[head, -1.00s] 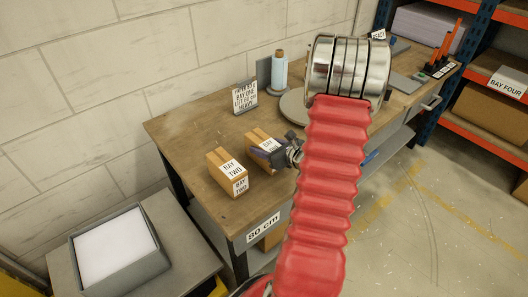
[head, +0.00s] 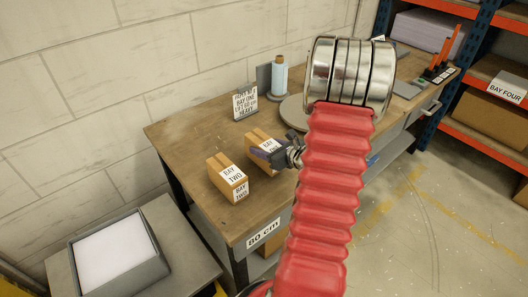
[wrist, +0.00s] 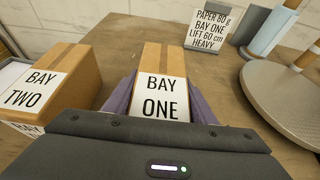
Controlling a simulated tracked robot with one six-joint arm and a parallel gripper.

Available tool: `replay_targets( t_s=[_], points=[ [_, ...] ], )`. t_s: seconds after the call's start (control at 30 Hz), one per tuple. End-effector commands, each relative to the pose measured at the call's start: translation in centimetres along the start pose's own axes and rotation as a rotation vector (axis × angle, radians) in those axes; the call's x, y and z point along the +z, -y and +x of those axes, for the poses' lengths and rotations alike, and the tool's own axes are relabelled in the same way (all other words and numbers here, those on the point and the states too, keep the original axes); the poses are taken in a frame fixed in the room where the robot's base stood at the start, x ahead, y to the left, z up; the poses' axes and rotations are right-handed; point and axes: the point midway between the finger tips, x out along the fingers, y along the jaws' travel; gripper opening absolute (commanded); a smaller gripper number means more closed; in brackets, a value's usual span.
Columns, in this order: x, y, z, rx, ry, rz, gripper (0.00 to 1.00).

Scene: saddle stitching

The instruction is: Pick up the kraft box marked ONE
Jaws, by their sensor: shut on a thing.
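The kraft box marked BAY ONE (wrist: 163,60) is upright between the purple-grey jaws of my gripper (wrist: 160,105), which are shut on its sides. In the head view the box (head: 259,137) shows at the table's near side, with my gripper (head: 270,154) around it from the right. Its underside is hidden, so I cannot tell whether it touches the table. A similar kraft box marked BAY TWO (wrist: 62,73) stands just to its left, and also shows in the head view (head: 228,178).
A sign (head: 245,103) reading "PAPER 80 g BAY ONE LIFT 60 cm HEAVY" stands behind the boxes, near a blue spool (head: 279,75) and a round disc (head: 293,112). A grey tray of white paper (head: 118,252) sits lower left. The tabletop (head: 190,125) left of the boxes is clear.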

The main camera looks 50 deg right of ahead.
Motion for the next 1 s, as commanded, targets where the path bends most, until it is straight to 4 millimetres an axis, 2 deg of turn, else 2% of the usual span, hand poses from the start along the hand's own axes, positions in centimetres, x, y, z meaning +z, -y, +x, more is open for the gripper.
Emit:
replay_targets(
  t_s=[0.3, 0.5, 0.67, 1.0],
  points=[
    [4.5, 0.1, -1.8, -0.002, 0.004, -0.005, 0.1],
    [6.5, 0.0, -2.6, 0.0, 0.003, -0.004, 0.1],
    [7.1, 0.1, -2.9, -0.001, 0.002, -0.002, 0.1],
    [7.2, 0.0, -2.9, 0.0, 0.001, -0.001, 0.1]
  ],
)
